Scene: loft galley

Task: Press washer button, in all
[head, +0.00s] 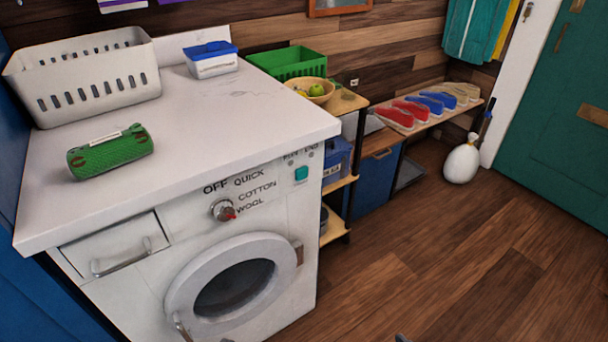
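The white washer (140,270) stands at the left under a white countertop (220,125). A round dial (223,210) with a red mark sits left of the button, among the words OFF, QUICK, COTTON and WOOL. The round door (235,287) looks closed. The detergent drawer (115,245) at the upper left looks closed.
On the countertop are a white basket (85,80), a green roll-shaped object (110,152) and a blue-lidded tub (210,60). A shelf with a bowl (318,91) stands right of the washer. The wooden floor (440,260) in front and right is clear.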

